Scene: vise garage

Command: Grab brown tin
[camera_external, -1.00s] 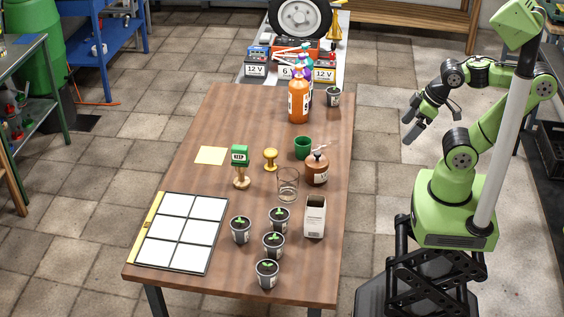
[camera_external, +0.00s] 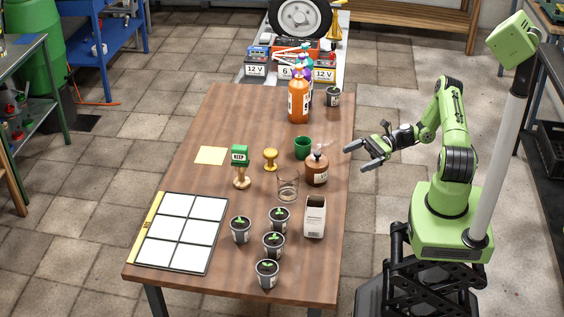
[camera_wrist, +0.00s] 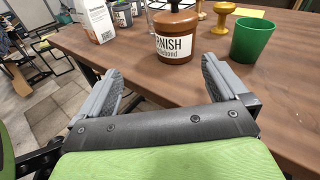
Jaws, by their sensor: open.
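The brown tin (camera_external: 317,171) stands upright near the right edge of the wooden table. It has a dark cap and a white label. In the wrist view the tin (camera_wrist: 176,38) stands ahead, between the lines of my two fingers, and its label reads "RNISH". My gripper (camera_external: 355,155) is open and empty, just off the table's right edge, to the right of the tin and apart from it. In the wrist view my gripper (camera_wrist: 160,82) has its fingers spread wide. The top of the tin is cut off there.
A green cup (camera_external: 303,147) stands close behind the tin, and a clear glass (camera_external: 288,188) in front-left. A white carton (camera_external: 314,218) stands nearer the front. Potted seedlings (camera_external: 273,245), a stamp (camera_external: 240,165) and orange bottle (camera_external: 298,100) share the table (camera_external: 200,120).

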